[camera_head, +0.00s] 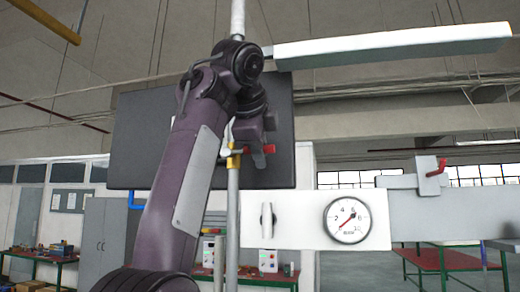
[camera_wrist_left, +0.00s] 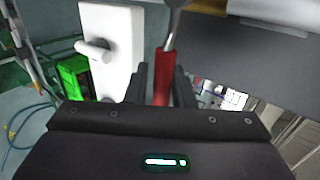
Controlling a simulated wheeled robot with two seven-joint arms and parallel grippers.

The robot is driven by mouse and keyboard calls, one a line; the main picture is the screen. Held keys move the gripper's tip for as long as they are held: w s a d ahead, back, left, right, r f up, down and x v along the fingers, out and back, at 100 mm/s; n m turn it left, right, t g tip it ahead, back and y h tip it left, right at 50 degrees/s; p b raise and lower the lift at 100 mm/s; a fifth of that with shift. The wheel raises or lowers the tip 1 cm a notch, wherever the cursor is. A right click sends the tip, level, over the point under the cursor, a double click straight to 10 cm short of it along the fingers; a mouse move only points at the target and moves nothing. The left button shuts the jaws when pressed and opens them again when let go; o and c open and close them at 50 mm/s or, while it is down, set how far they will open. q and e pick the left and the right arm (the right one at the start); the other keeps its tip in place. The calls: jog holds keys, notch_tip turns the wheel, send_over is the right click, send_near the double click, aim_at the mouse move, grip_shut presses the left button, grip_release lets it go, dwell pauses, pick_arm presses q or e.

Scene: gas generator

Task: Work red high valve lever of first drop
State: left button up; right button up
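The red valve lever (camera_head: 268,149) is on a yellow-bodied valve (camera_head: 233,161) on a thin upright grey pipe (camera_head: 233,205) in the head view. In the left wrist view the red lever (camera_wrist_left: 163,78) runs between my two dark fingers, with its grey metal end pointing up and away. My left gripper (camera_wrist_left: 161,85) is narrowed around the lever, one finger on each side, and looks shut on it. In the head view my left gripper (camera_head: 255,142) is at the lever and partly hides it. My right gripper is in neither view.
A white panel with a round gauge (camera_head: 348,220) and a small handle (camera_head: 267,220) is right of the pipe. Another red lever (camera_head: 437,168) is farther right. A large dark panel (camera_head: 140,140) stands behind my arm. Red-framed tables (camera_head: 440,260) stand in the background.

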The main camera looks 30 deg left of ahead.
pick_arm(q)
jog(key=shift+o, duration=1)
jog(key=shift+w, duration=0.15)
jog(key=v, duration=0.7)
jog(key=shift+s, duration=0.35)
jog(key=shift+r, duration=0.15)
